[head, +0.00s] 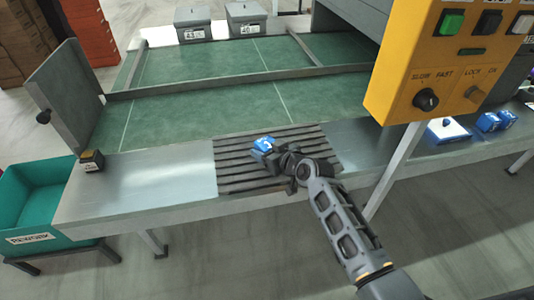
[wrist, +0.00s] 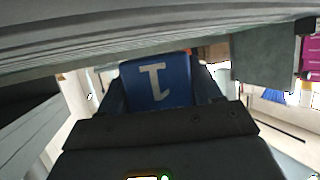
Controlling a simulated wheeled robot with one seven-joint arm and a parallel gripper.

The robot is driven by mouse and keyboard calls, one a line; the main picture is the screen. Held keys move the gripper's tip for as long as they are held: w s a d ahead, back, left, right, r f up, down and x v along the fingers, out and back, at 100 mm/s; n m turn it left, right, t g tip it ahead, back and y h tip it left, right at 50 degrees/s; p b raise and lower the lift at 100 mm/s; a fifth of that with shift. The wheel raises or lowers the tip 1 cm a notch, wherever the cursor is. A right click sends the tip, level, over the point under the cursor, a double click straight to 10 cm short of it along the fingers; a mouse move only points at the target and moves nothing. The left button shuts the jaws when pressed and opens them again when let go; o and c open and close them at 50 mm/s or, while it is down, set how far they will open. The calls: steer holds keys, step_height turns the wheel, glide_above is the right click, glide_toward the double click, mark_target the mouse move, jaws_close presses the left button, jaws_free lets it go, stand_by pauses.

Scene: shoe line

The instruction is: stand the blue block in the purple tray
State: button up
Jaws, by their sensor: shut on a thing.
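The blue block (head: 263,143) with a white mark is in my gripper (head: 267,151), over the dark ribbed mat on the front ledge. In the wrist view the blue block (wrist: 156,82) sits between the two fingers, with its white mark facing the camera. My gripper is shut on it. I cannot tell whether the block touches the mat. No purple tray shows in the head view. A magenta thing (wrist: 311,52) is cut off at the right edge of the wrist view; I cannot tell if it is the tray.
The ribbed mat (head: 232,178) lies on a grey metal ledge (head: 140,190) before the green belt (head: 200,110). A yellow control box (head: 425,60) hangs at right. A teal bin (head: 30,195) stands at left. Other blue blocks (head: 490,121) lie at far right.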

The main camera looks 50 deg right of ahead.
steer(key=shift+f, duration=0.85)
steer(key=shift+f, duration=0.15)
steer(key=o, duration=1.1)
